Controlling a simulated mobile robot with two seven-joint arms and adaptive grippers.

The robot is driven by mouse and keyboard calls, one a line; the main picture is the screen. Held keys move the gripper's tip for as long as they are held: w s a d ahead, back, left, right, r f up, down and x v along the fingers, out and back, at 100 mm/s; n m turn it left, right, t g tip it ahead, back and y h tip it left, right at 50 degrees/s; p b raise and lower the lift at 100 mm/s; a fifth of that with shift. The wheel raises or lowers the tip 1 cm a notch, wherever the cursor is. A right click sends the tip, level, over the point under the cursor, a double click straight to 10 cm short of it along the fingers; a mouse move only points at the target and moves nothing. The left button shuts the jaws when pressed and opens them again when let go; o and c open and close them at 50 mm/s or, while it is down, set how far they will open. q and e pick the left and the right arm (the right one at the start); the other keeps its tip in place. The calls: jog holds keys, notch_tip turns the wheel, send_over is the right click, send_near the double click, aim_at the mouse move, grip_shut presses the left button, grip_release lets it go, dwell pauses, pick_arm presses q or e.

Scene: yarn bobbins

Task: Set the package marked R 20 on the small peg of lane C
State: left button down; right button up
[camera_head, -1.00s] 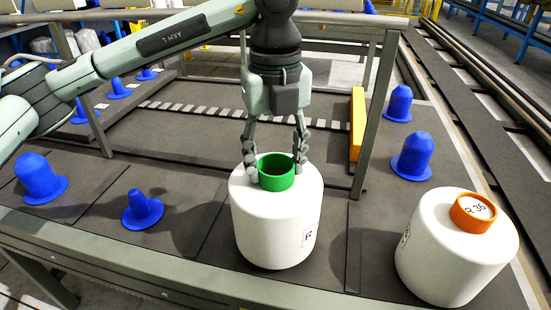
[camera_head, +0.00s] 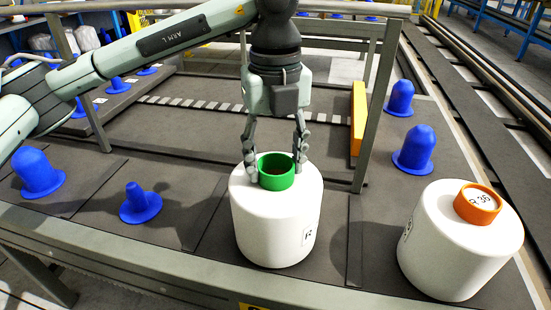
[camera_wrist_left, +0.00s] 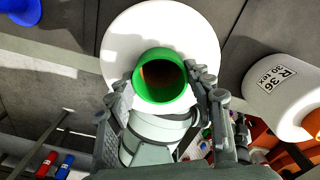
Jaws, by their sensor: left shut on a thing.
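My left gripper (camera_head: 276,176) is shut on the green tube (camera_head: 276,171) at the top of a white package (camera_head: 275,222). The package is upright. Its side label (camera_head: 309,236) is only partly turned to me, and I cannot read the full marking. The left wrist view shows the green tube (camera_wrist_left: 160,76) between the fingers, with the white package (camera_wrist_left: 118,45) behind it. A small blue peg (camera_head: 140,204) stands left of the held package, and a larger blue peg (camera_head: 38,174) stands further left. I see no lane letter. My right gripper is not in view.
A white package with an orange tube (camera_head: 478,203), marked R 36, stands at the right. Two blue pegs (camera_head: 413,151) (camera_head: 400,99) stand behind it. A grey post (camera_head: 376,110) and a yellow bar (camera_head: 358,118) rise behind the held package. A front rail (camera_head: 130,255) edges the deck.

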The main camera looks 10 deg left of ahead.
pick_arm(q)
jog(key=shift+r, duration=0.1)
jog(key=shift+f, duration=0.25)
jog(key=c, duration=0.6)
grip_release()
jog(key=shift+o, duration=0.2)
jog(key=shift+f+b, duration=0.2)
jog(key=shift+b, duration=0.1)
notch_tip(320, 180, up, 12)
jog(key=shift+r, duration=0.15)
